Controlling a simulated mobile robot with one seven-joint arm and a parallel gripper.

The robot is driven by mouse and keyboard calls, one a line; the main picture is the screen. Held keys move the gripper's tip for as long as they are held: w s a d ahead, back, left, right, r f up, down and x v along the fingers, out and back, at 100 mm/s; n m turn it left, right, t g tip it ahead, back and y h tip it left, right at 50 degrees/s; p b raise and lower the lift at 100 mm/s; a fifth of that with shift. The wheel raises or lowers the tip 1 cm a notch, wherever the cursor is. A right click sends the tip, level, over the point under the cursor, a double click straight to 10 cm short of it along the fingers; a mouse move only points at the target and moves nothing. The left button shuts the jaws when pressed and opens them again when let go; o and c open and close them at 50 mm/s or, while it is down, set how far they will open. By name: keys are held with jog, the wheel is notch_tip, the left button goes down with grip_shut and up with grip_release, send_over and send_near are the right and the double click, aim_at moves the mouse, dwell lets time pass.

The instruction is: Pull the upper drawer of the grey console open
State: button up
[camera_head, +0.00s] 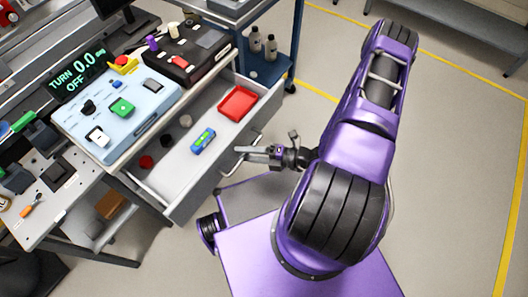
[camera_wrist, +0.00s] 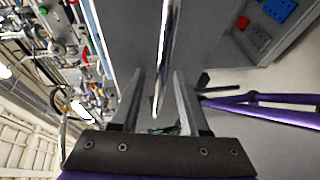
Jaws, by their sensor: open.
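The grey console's drawer (camera_head: 178,205) stands pulled well out below the worktop in the head view, its inside showing. Its bar handle (camera_head: 228,170) runs along the front; in the wrist view a shiny bar (camera_wrist: 165,45) passes between my fingers. My gripper (camera_head: 243,152) is at the drawer's front by the handle. In the wrist view my gripper (camera_wrist: 157,80) has its two fingers apart, one on each side of the bar, with gaps visible. Whether a finger touches the bar is unclear. Any lower drawer is hidden in the head view.
The drawer holds a red tray (camera_head: 238,103), a blue-green object (camera_head: 203,140) and several small knobs. A pale blue control box (camera_head: 118,115) stands on the worktop. A blue cart (camera_head: 285,45) stands behind the drawer. Floor to the right is mostly clear.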

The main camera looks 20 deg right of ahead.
jog(key=v, duration=1.7)
jog(key=shift+d+b, duration=0.2)
jog(key=shift+b, duration=0.1)
jog(key=shift+s, duration=0.1)
